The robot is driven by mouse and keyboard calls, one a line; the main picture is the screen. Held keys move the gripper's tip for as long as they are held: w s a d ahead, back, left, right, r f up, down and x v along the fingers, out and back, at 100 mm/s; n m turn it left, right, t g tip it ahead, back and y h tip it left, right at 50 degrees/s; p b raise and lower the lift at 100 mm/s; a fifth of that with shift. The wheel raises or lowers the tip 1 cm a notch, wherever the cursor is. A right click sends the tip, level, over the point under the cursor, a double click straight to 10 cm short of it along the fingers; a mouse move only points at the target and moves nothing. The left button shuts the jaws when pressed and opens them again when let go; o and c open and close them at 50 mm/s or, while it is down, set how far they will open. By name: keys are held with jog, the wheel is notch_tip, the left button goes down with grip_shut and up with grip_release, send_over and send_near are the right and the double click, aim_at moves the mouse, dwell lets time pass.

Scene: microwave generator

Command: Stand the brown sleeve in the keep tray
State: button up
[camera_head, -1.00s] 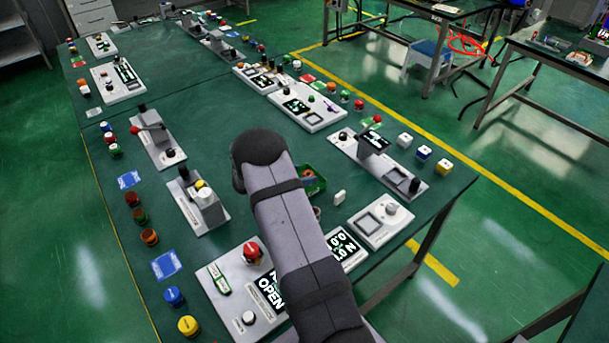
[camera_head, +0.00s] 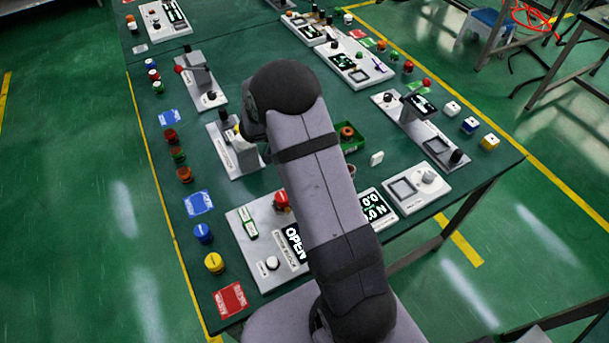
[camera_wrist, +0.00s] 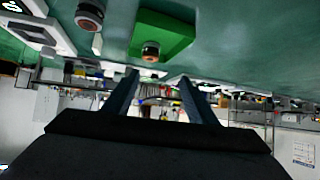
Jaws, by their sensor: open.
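A small green tray (camera_head: 361,134), which looks like the keep tray, stands on the green bench just right of my arm. It also shows in the wrist view (camera_wrist: 177,28). An orange-brown ring-like piece (camera_head: 347,131) stands in it. A darker brown round piece (camera_head: 351,170), possibly the brown sleeve, is beside the tray, partly hidden by my arm. In the wrist view a reddish-brown round piece (camera_wrist: 90,13) stands outside the tray. My gripper (camera_wrist: 158,76) is open and empty, apart from the tray. In the head view my arm hides it.
A white block (camera_head: 377,158) lies right of the tray. A device with a square recess (camera_head: 416,190) and a display panel (camera_head: 374,207) are near. A grey fixture (camera_head: 238,150) stands left of my arm. Coloured buttons line the bench edges.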

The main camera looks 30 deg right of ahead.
jog(key=w+a+r+n+t+y, duration=0.4)
jog(key=w+a, duration=0.1)
jog(key=a, duration=0.3)
jog(key=s+a+n+y, duration=0.5)
jog(key=a+y, duration=0.1)
jog(key=a, duration=0.6)
jog(key=s+a+f+n+g, duration=0.1)
jog(key=s+n+g, duration=0.5)
jog(key=s, duration=2)
jog(key=shift+s+a+f+g+y, duration=0.25)
jog(key=shift+a+f+g+y, duration=0.05)
jog(key=shift+a+g, duration=0.3)
jog(key=shift+r, duration=0.15)
